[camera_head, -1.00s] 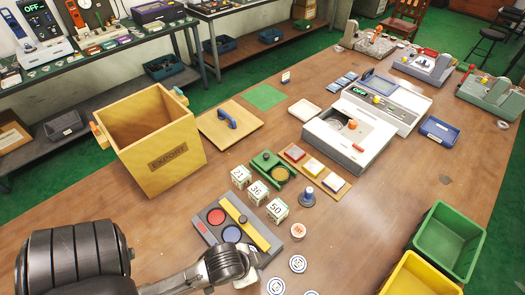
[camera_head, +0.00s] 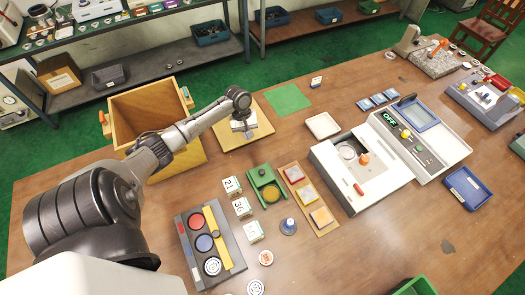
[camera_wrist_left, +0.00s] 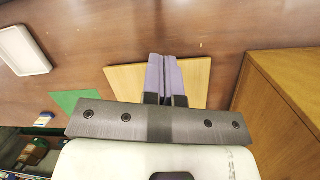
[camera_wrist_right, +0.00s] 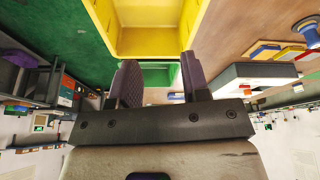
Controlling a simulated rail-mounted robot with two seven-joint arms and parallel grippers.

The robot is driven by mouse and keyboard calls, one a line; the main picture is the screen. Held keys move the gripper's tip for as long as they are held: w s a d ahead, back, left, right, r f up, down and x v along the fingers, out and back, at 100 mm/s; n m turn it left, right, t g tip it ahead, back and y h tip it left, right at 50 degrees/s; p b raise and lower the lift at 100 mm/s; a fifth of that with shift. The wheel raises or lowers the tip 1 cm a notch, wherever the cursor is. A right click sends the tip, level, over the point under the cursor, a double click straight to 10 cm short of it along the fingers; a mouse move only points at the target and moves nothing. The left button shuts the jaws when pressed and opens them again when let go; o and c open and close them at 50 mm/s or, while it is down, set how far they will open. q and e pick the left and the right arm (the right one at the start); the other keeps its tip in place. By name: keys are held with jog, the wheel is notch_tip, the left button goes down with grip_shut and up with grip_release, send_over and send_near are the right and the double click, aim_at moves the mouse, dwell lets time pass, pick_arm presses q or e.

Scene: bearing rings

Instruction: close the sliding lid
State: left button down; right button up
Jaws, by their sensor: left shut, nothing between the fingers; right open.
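A flat wooden board (camera_head: 262,127) lies beside the open wooden box (camera_head: 150,103); its blue handle is hidden by my left gripper (camera_head: 243,124). The left fingers are shut and empty above the board, which also shows in the left wrist view (camera_wrist_left: 198,80). Whether they touch it, I cannot tell. A white case (camera_head: 385,183) has a partly uncovered top with an orange knob and a red piece. I cannot tell for certain which part is the sliding lid. My right gripper (camera_wrist_right: 160,82) is open and empty near the yellow bin (camera_wrist_right: 148,42).
A small green holder (camera_head: 262,178), numbered blocks (camera_head: 242,207), a panel of coloured discs (camera_head: 190,247) and a tile strip (camera_head: 308,198) stand mid-table. A white tray (camera_head: 323,126) and green mat (camera_head: 287,98) lie beyond the board. A control console (camera_head: 440,150) adjoins the case.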

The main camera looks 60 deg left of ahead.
pick_arm(q)
jog(key=n, duration=0.6)
send_over(257, 169)
jog(key=a, duration=0.1)
jog(key=shift+h, duration=0.4)
notch_tip(257, 169, down, 10)
jog(key=shift+a+r, duration=0.1)
jog(key=shift+a, duration=0.05)
jog(key=shift+d+f, duration=0.2)
jog(key=shift+d, duration=0.5)
pick_arm(e)
jog(key=shift+s+f, duration=0.25)
jog(key=shift+s, duration=0.35)
jog(key=shift+s+f, duration=0.25)
jog(key=shift+s, duration=0.3)
jog(key=shift+a, duration=0.1)
jog(key=shift+r, duration=0.1)
